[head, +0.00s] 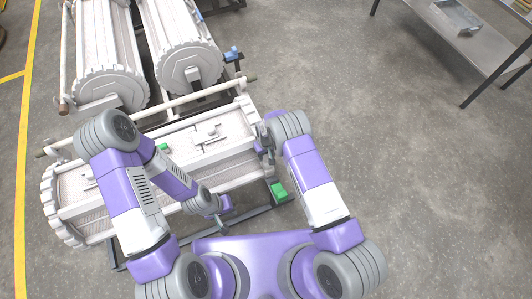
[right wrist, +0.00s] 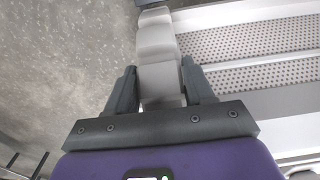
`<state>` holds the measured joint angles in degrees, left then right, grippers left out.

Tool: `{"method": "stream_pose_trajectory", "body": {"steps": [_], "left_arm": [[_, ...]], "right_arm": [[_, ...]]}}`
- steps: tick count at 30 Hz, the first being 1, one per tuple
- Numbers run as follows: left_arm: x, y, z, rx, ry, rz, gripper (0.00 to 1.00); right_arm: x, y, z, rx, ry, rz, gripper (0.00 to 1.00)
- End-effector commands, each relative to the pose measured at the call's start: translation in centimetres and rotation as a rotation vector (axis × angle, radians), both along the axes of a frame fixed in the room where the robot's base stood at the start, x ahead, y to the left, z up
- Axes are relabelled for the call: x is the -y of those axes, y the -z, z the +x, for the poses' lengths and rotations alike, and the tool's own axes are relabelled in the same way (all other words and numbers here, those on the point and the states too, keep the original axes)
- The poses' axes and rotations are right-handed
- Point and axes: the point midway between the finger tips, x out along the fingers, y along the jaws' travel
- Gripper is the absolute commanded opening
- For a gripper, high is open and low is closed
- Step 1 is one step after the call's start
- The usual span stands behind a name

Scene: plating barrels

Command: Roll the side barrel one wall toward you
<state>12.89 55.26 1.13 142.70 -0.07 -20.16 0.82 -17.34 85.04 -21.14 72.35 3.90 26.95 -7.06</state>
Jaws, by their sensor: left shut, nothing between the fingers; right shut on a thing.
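The side barrel (head: 165,160) is a whitish ribbed drum lying crosswise in front of me, with a toothed wheel (head: 50,208) on its left end. A wall with a latch-like fitting (head: 208,134) faces up. My right gripper (head: 264,138) is at the barrel's right end. In the right wrist view its fingers (right wrist: 161,88) are shut on a pale block-like tooth of the end wheel (right wrist: 158,55), beside perforated wall panels (right wrist: 255,78). My left gripper (head: 226,212) is shut and empty, low at the barrel's near side. My left arm hides part of the barrel.
Two more whitish barrels (head: 100,50) (head: 175,40) stand behind, past a cross rail (head: 195,98). A green block (head: 278,191) sits on the dark frame at the near right. A metal table (head: 470,45) stands far right. The floor between is clear.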

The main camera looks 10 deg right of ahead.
Motion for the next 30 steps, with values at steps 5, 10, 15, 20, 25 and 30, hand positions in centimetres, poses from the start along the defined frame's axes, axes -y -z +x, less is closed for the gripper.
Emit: {"method": "stream_pose_trajectory", "body": {"steps": [5,10,15,20,25,30], "left_arm": [[0.0,-0.4,0.0,0.000,0.000,0.000,0.00],[0.0,-0.3,0.0,0.000,0.000,0.000,0.00],[0.0,0.2,0.0,0.000,0.000,0.000,0.00],[0.0,1.1,0.0,0.000,0.000,0.000,0.00],[0.0,2.2,0.0,0.000,0.000,0.000,0.00],[0.0,2.7,0.0,0.000,0.000,0.000,0.00]], "right_arm": [[0.3,1.5,-1.0,0.069,0.001,0.024,0.00],[0.6,3.1,-1.8,0.146,0.001,0.048,0.00],[0.9,4.9,-2.6,0.227,0.000,0.075,0.00],[1.1,6.6,-3.2,0.308,0.002,0.101,0.00],[1.2,8.4,-3.6,0.392,0.000,0.127,0.00],[1.2,9.1,-3.7,0.440,0.001,0.143,0.00]]}}
